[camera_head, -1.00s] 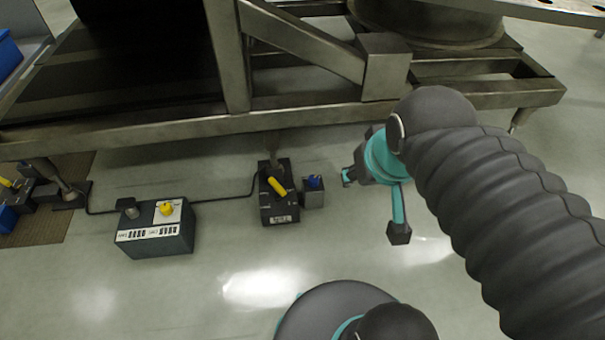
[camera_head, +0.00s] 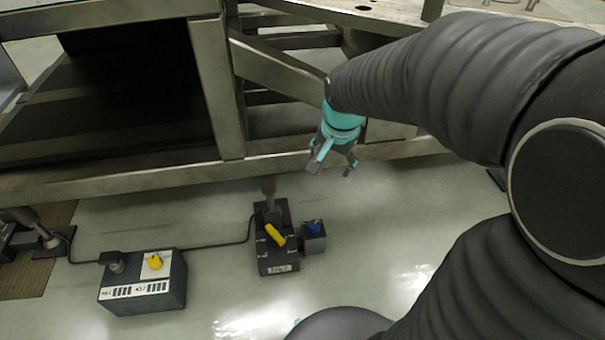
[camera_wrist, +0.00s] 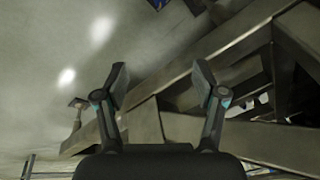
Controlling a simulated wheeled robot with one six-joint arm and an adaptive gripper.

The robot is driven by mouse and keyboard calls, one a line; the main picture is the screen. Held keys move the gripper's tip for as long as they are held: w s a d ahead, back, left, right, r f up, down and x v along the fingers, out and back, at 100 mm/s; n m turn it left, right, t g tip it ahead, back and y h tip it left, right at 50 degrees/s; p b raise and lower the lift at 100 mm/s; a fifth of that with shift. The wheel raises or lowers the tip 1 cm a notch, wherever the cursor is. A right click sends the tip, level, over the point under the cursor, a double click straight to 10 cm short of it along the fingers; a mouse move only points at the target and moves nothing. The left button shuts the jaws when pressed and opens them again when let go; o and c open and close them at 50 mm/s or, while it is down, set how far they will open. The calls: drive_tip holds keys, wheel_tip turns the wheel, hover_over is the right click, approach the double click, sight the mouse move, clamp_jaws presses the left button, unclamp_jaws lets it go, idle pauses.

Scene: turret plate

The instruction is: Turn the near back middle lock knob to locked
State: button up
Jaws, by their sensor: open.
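A dark box (camera_head: 280,256) stands on the floor below the metal frame, with a yellow lever knob (camera_head: 274,235) on top, lying diagonally. Which knob is the near back middle lock knob I cannot tell. My gripper (camera_head: 331,170) is open and empty, above and to the right of these boxes in the head view, in front of the frame's lower beam. In the wrist view my open fingers (camera_wrist: 160,78) have nothing between them; a bit of blue (camera_wrist: 158,3) shows at the top edge.
The metal frame (camera_head: 130,176) runs across behind the boxes, with its beam close to my gripper. A control box with a yellow knob (camera_head: 154,261) stands on the left, joined by a black cable (camera_head: 215,246). The floor in front is clear.

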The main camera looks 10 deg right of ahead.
drive_tip(key=w+f+m+g, duration=0.1)
drive_tip(key=w+f+m, duration=0.2)
drive_tip(key=w+f, duration=0.3)
drive_tip(key=w+f+m+g, duration=0.1)
drive_tip(key=w+f+m, duration=0.15)
drive_tip(key=f, duration=0.55)
drive_tip(key=m+g+b, duration=0.1)
drive_tip(key=m, duration=0.4)
approach(314, 224)
wheel_tip(314, 224, down, 10)
drive_tip(key=shift+f+b, duration=0.1)
drive_tip(key=shift+b, duration=0.55)
drive_tip(key=c, duration=1.1)
